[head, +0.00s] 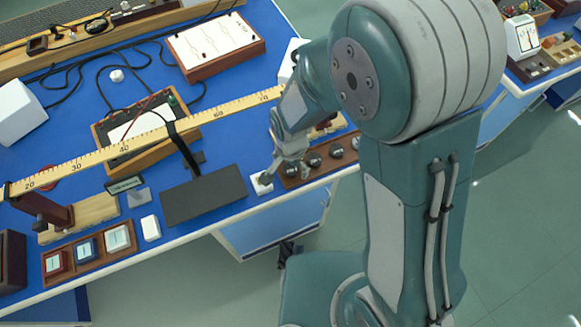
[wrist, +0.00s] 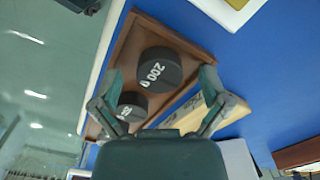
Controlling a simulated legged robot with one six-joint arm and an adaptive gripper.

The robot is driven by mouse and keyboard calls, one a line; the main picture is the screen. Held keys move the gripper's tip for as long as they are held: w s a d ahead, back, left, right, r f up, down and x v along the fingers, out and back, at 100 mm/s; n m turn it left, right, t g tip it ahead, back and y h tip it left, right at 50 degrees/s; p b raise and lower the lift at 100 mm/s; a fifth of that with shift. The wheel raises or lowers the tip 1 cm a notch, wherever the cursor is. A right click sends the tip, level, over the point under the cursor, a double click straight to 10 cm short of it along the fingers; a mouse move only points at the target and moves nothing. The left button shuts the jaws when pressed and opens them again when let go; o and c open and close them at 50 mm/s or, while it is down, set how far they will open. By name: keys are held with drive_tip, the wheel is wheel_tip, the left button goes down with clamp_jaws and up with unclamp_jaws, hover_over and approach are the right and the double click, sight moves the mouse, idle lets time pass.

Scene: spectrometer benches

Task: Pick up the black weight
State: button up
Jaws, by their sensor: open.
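A black weight marked 200 (wrist: 160,70) lies in a brown wooden tray (wrist: 122,50) in the wrist view, between the fingertips of my gripper (wrist: 162,80). The fingers are spread apart, with nothing held; whether they touch the weight I cannot tell. A smaller black weight (wrist: 131,108) lies beside it, near the left finger. In the head view my gripper (head: 284,170) is over the left end of the tray (head: 304,175), partly hiding the weight there. Two more dark weights, a middle one (head: 314,159) and a right one (head: 337,151), sit in the tray.
A long yellow ruler (head: 145,140) runs above the blue bench (head: 225,155). The bench's front edge is close to the tray.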

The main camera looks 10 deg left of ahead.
clamp_jaws()
